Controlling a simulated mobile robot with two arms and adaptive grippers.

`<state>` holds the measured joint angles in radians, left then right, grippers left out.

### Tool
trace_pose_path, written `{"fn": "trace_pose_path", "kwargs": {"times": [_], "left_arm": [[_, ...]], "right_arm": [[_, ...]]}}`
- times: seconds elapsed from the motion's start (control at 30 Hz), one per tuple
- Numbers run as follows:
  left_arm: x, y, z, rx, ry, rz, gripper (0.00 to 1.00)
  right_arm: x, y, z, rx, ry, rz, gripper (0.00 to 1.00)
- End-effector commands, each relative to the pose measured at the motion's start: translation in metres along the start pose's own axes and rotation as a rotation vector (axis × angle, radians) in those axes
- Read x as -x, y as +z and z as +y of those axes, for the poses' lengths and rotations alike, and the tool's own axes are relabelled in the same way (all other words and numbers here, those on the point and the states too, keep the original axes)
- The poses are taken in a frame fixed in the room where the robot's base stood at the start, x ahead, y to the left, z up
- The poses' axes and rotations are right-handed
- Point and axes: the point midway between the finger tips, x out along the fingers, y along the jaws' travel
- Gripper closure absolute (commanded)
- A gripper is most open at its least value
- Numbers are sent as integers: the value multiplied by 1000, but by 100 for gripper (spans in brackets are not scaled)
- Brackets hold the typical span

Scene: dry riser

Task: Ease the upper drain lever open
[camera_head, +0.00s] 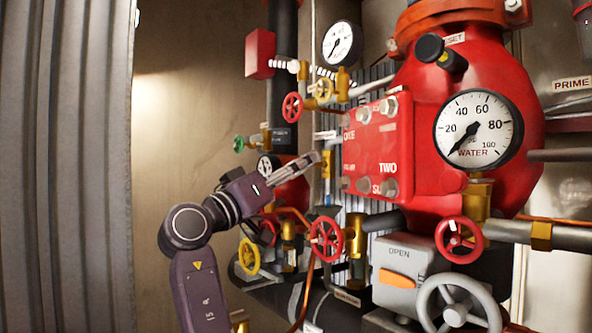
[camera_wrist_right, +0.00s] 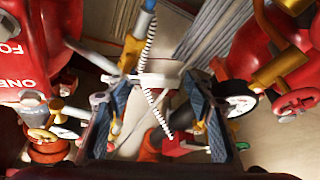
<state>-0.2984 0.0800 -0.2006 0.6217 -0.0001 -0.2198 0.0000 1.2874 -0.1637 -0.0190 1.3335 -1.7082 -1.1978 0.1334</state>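My right gripper (camera_head: 310,163) is at a slim upright brass fitting (camera_head: 326,166) left of the red plate. In the right wrist view the gripper (camera_wrist_right: 150,100) is open, its two dark fingers wide apart. That view is upside down. A pale bar (camera_wrist_right: 155,80) lies across the gap between the fingertips, with the brass fitting (camera_wrist_right: 131,52) beyond it. Contact cannot be told. A blue part (camera_wrist_right: 149,5) shows at the top edge there. I cannot tell which piece is the upper drain lever. My left gripper is not in view.
The red plate (camera_head: 362,150) and the big water gauge (camera_head: 478,129) stand right of my gripper. Red handwheels (camera_head: 326,238) and a yellow one (camera_head: 249,257) are below it. A red box (camera_head: 260,53) is above left. Bare wall at left is clear.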

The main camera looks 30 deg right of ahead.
Motion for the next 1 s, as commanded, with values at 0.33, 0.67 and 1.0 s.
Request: {"fn": "trace_pose_path", "kwargs": {"times": [0.33, 0.67, 1.0], "left_arm": [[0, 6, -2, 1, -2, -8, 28], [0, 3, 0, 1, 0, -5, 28], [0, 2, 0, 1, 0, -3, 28]], "right_arm": [[6, 0, -1, 0, -1, 0, 51], [70, 0, -2, 1, -3, 1, 51], [117, 0, -1, 1, -1, -1, 51]]}}
